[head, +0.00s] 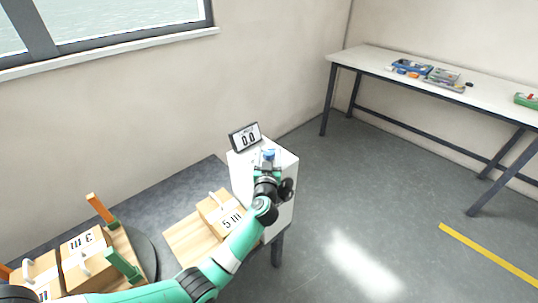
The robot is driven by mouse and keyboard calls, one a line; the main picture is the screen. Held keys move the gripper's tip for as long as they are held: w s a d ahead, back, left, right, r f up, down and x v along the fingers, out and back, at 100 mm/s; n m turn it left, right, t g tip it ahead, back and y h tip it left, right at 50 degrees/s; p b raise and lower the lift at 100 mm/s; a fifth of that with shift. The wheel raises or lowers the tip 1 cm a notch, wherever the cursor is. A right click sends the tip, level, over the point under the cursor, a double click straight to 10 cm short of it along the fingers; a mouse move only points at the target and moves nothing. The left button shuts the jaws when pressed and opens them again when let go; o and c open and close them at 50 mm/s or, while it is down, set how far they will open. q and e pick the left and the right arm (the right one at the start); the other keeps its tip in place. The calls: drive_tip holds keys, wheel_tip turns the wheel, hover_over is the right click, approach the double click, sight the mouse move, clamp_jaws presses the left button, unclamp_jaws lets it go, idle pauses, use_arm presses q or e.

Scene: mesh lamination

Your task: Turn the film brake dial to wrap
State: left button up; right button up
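A small blue knob (268,153), which looks like the dial, shows on top of a white cabinet (285,160). My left gripper (267,166) reaches in from the lower left and is at the cabinet top, right at the knob. The gripper hides part of the knob, and its fingers are too small to tell whether they are open or touching it. Any markings on the dial are too small to read. A display (245,137) reading 0.0 stands at the back of the cabinet top. My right gripper is not in view.
Cardboard boxes (86,246) with orange and green corner pieces stand on wood at the lower left, over a dark round plate (145,257). Another box (213,205) sits beside the cabinet. A long table (370,56) with trays is at the back right. Open floor lies between.

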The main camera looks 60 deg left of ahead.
use_arm(q)
clamp_jaws()
drive_tip(key=shift+s+r+m+t+h+p, duration=0.1)
drive_tip(key=shift+m+t+h+p, duration=0.25)
drive_tip(key=shift+t+p, duration=0.3)
drive_tip(key=shift+m+t+h, duration=0.35)
drive_tip(key=shift+m+t, duration=0.1)
drive_tip(key=shift+o, duration=1.4)
unclamp_jaws()
drive_tip(key=p+v, duration=0.2)
drive_tip(key=v, duration=0.9)
drive_tip(key=shift+d, duration=0.35)
